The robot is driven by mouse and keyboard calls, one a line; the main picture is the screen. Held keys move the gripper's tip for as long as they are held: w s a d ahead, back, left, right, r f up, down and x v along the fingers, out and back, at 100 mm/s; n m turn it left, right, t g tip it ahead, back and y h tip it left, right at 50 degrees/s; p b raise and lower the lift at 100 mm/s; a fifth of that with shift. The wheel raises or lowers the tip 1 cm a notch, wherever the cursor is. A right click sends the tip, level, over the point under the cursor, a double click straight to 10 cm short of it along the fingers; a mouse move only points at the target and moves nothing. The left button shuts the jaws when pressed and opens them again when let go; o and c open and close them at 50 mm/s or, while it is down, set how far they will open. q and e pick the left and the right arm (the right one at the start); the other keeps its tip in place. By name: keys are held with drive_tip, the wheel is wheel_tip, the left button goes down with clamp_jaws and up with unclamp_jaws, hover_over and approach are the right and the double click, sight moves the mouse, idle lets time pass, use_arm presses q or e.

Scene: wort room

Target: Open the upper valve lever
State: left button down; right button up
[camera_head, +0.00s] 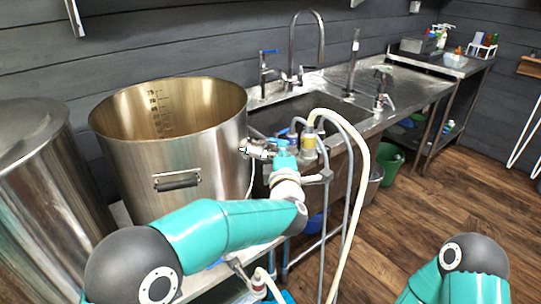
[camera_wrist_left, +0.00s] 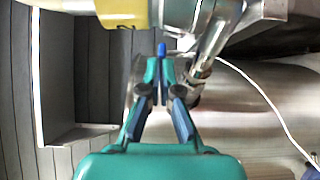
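The upper valve (camera_head: 257,150) is a metal fitting on the right side of the large open steel pot (camera_head: 215,150). My left gripper (camera_head: 281,146) reaches it from the front, and its fingers are small in the head view. In the left wrist view, the left gripper's fingers (camera_wrist_left: 160,72) are drawn close together around a narrow blue lever (camera_wrist_left: 162,49), whose end sticks out past the fingertips. Most of the lever is hidden between the fingers. My right arm shows at the lower right of the head view; its gripper is out of frame.
A yellow-collared hose fitting (camera_head: 308,138) with pale hoses stands just right of the left gripper. A sink counter (camera_head: 405,95) runs behind. A closed steel vessel (camera_head: 40,170) is at left. The wooden floor (camera_head: 450,190) at right is clear.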

use_arm(q)
drive_tip(key=s+d+b, duration=0.2)
drive_tip(key=s+b, duration=0.2)
drive_tip(key=s, duration=0.9)
drive_tip(key=w+a+f+n+g+y+p, duration=0.1)
drive_tip(key=w+a+f+g+y+p, duration=0.15)
drive_tip(key=a+f, duration=0.4)
drive_tip(key=w+a+f+g+y+p, duration=0.1)
drive_tip(key=w+a+f+y+p, duration=0.2)
drive_tip(key=a, duration=0.7)
drive_tip(key=s+a+f+m+g+h+p, duration=0.1)
drive_tip(key=s+a+f+m+g+p, duration=0.15)
drive_tip(key=a+f, duration=0.4)
drive_tip(key=s+a+f+m+g+h+p, duration=0.1)
drive_tip(key=s+a+f+g+h, duration=0.15)
drive_tip(key=f, duration=0.65)
drive_tip(key=s+f+m+g+h+p, duration=0.1)
drive_tip(key=s+f+m+g, duration=0.15)
drive_tip(key=s+f, duration=0.4)
drive_tip(key=s+f+m+g+h+p, duration=0.1)
drive_tip(key=s+f+m+g+h, duration=0.2)
drive_tip(key=s, duration=0.7)
drive_tip(key=s+d+f+m+g+h, duration=0.2)
drive_tip(key=s+d+m, duration=0.4)
drive_tip(key=s, duration=0.6)
drive_tip(key=shift+d+f+m+g, duration=0.25)
drive_tip(key=shift+d+m+g, duration=0.15)
drive_tip(key=shift+m+g, duration=0.4)
